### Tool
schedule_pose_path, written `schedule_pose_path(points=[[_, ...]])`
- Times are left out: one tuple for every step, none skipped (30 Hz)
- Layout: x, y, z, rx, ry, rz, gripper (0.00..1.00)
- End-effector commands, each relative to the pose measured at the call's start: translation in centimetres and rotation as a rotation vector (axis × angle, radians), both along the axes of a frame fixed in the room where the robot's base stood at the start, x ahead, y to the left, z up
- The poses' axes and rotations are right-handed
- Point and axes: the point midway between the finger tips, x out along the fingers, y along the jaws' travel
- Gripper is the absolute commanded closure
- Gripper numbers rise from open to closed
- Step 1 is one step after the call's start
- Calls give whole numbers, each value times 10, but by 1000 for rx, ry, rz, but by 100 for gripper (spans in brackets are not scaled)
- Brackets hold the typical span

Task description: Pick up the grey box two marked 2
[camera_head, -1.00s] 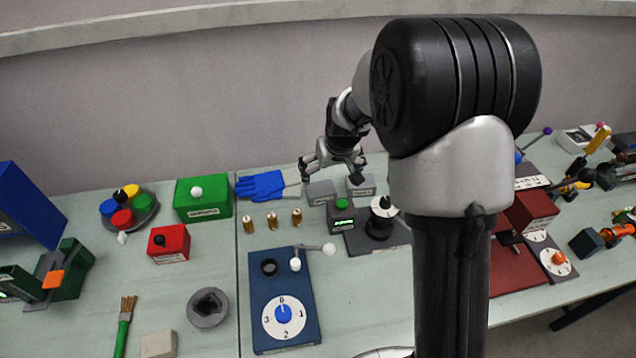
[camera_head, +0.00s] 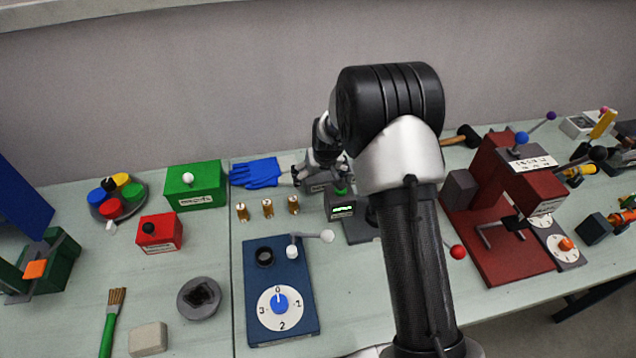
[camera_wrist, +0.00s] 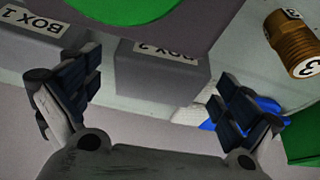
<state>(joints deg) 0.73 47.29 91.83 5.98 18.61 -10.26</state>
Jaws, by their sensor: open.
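The grey box marked BOX 2 (camera_wrist: 165,72) is in the middle of the wrist view, its label upside down near its upper edge. My gripper (camera_wrist: 157,95) is open, with one finger on each side of this box. The left finger overlaps the gap toward BOX 1; I cannot tell whether either finger touches the box. A second grey box, marked BOX 1 (camera_wrist: 50,52), lies just left. In the head view, only part of box two (camera_head: 318,188) shows beneath my gripper (camera_head: 320,177). Box one is hidden behind my arm there.
A blue glove (camera_head: 256,173), several brass pieces (camera_head: 267,208) and a green box (camera_head: 195,186) lie left of my gripper. A device with a green button (camera_head: 341,190) stands close in front. A dark red machine (camera_head: 500,215) stands right of my arm.

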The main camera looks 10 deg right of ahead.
Motion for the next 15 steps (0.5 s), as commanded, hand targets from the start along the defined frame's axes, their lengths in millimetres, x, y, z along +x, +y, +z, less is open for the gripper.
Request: schedule_pose_path(points=[[2, 0, -7, 0, 0, 0, 2], [3, 0, -8, 0, 0, 0, 2], [4, 0, -10, 0, -1, 0, 2], [4, 0, -11, 0, -1, 0, 2], [5, 0, -11, 0, -1, 0, 2], [5, 0, -10, 0, -1, 0, 2], [5, 0, -10, 0, -2, 0, 2], [5, 0, -10, 0, -2, 0, 2], [5, 0, -10, 0, -2, 0, 2], [5, 0, -10, 0, -1, 0, 2], [5, 0, -10, 0, -1, 0, 2], [5, 0, -10, 0, -1, 0, 5], [5, 0, -10, 0, -1, 0, 7], [5, 0, -10, 0, -1, 0, 9], [5, 0, -10, 0, -1, 0, 12]])
